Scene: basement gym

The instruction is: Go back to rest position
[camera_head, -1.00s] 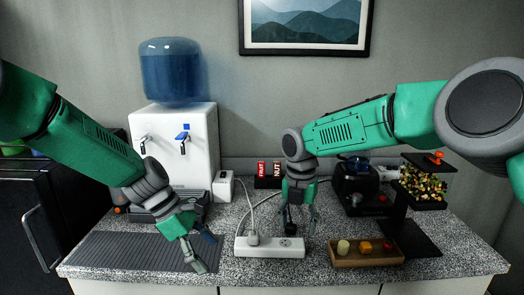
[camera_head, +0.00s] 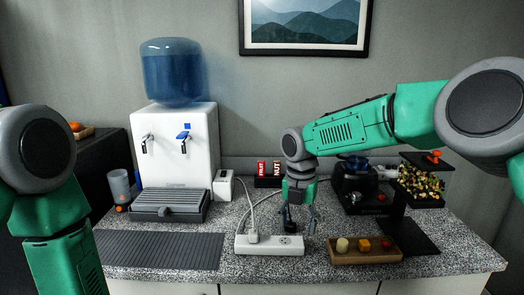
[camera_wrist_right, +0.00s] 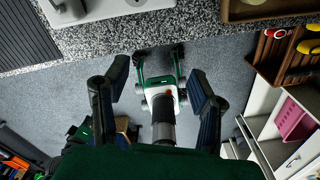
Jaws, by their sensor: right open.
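My right gripper (camera_head: 299,212) is open above the counter, just behind the right end of the white power strip (camera_head: 270,245). In the right wrist view, the fingers of my right gripper (camera_wrist_right: 157,88) are spread wide with nothing held between them. My left arm hangs at the left edge of the head view, bent downward. Its gripper is outside the picture. A dark plug or finger part shows by the strip's right socket; I cannot tell which.
A water dispenser (camera_head: 177,150) stands at the back left. The ribbed mat (camera_head: 160,250) is clear.

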